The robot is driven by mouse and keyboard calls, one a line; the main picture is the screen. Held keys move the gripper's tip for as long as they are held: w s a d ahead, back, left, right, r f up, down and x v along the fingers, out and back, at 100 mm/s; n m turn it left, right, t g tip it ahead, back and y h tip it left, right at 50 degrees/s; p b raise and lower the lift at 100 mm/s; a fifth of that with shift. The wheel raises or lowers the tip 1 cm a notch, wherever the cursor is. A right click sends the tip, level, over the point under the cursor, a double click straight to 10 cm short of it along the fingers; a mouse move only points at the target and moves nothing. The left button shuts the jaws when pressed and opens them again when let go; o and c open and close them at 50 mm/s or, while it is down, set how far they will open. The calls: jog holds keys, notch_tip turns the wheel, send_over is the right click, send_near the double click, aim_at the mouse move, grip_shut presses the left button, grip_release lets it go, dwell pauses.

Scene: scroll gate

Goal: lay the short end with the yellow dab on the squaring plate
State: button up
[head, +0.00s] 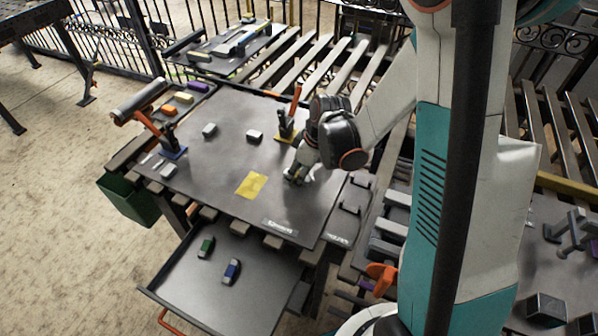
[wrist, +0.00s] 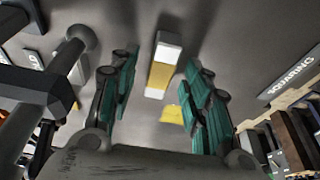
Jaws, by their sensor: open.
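The short end with the yellow dab (wrist: 160,76) is a small block with pale ends and a yellow band across its middle. In the wrist view it lies on the dark surface, between the fingers and apart from both. My gripper (wrist: 160,72) is open above it; in the head view my gripper (head: 296,174) is low over the right part of the dark top and mostly hides the block. The dark top (head: 225,160) has a label at its front edge (head: 280,227); in the wrist view a label reading SQUARING (wrist: 291,84) is at right. The plate's exact bounds are unclear.
A yellow square (head: 251,185) lies on the top, left of my gripper. Two grey blocks (head: 210,130) (head: 254,136) lie farther back. Orange-handled clamps stand at left (head: 160,138) and near my wrist (head: 287,122). A lower tray (head: 215,290) holds green and blue pieces.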

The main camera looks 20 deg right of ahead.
jog(key=v, duration=1.1)
jog(key=shift+r, duration=0.4)
jog(key=shift+s, duration=0.15)
